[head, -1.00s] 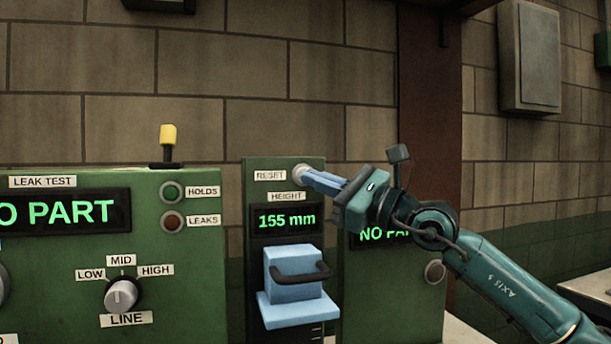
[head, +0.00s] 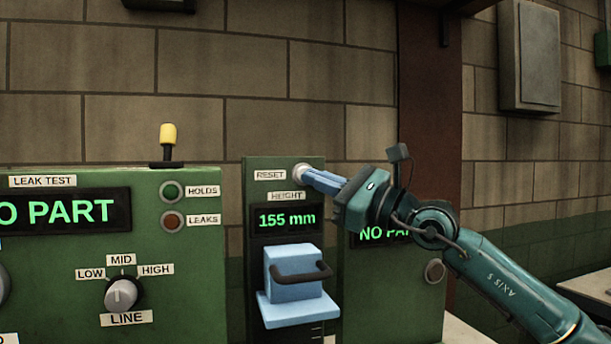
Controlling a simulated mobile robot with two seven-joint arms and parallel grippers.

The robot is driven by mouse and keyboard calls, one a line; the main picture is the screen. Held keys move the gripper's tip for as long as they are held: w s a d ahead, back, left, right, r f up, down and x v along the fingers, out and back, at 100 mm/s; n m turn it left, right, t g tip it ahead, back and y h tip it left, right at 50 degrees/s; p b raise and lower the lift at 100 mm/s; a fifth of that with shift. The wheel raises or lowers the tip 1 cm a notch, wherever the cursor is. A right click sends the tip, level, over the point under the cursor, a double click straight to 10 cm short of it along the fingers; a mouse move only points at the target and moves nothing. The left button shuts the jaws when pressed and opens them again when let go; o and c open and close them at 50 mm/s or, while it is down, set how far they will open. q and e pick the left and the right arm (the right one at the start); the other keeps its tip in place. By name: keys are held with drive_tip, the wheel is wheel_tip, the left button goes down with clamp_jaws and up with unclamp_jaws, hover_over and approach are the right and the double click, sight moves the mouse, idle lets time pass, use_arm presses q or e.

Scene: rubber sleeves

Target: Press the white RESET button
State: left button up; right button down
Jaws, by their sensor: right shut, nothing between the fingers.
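The white RESET button (head: 299,171) is near the top of the narrow green height gauge (head: 258,203), just right of its RESET label (head: 270,175). My right gripper (head: 309,176) comes in from the right, shut and empty, with its blue fingertips at the button. The tips cover part of the button, and I cannot tell whether it is pushed in. The HEIGHT display (head: 286,219) reads 155 mm. My left gripper is not in view.
A pale blue block with a dark handle (head: 293,275) sits on the gauge below the display. The green leak test panel (head: 60,250) stands at left, with a knob (head: 122,295) and a yellow-topped lever (head: 168,136). Another green panel (head: 390,290) stands behind my right arm.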

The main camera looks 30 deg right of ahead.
idle(0.5)
drive_tip(key=shift+w+d, duration=0.1)
drive_tip(key=shift+w, duration=0.3)
drive_tip(key=shift+w, duration=0.1)
idle(0.3)
drive_tip(key=shift+w+d, duration=0.1)
drive_tip(key=shift+w, duration=0.1)
idle(0.5)
drive_tip(key=shift+s, duration=0.1)
drive_tip(key=shift+s+a, duration=0.2)
drive_tip(key=shift+s, duration=0.4)
